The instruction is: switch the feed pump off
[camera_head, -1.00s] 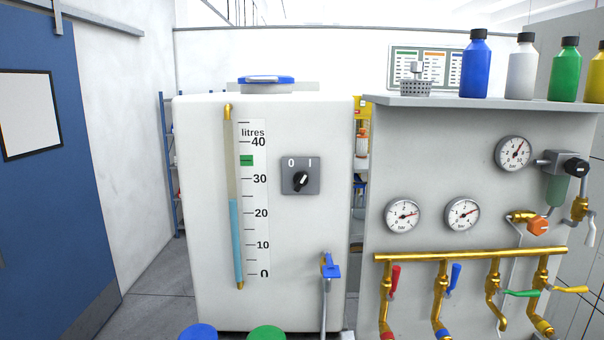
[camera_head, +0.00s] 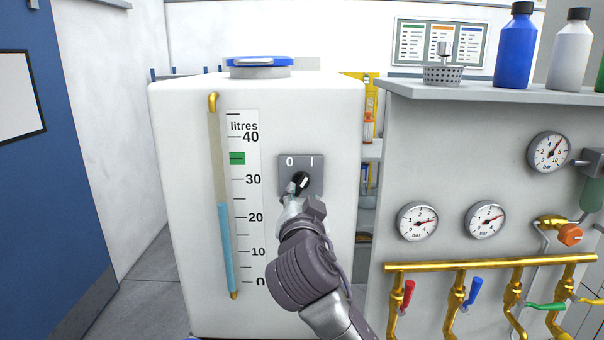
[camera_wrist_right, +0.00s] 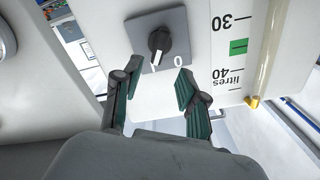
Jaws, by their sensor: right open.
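The feed pump switch is a black rotary knob (camera_head: 304,181) on a grey square plate (camera_head: 316,166) on the white tank's front. The plate is marked 0 at left and I at right. The knob's white pointer leans up and right, towards I. In the right wrist view the knob (camera_wrist_right: 159,41) shows upside down, its pointer away from the 0. My right gripper (camera_head: 293,192) is in front of the plate's lower left part. In the wrist view its two fingers (camera_wrist_right: 160,82) are apart, with nothing between them, just short of the knob. My left gripper is out of view.
The tank (camera_head: 185,130) has a sight tube (camera_head: 226,245) with blue liquid a little above 20 litres. At right a grey panel (camera_head: 400,160) carries gauges, a brass pipe (camera_head: 490,263) and coloured valve levers. Bottles (camera_head: 516,50) stand on its shelf.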

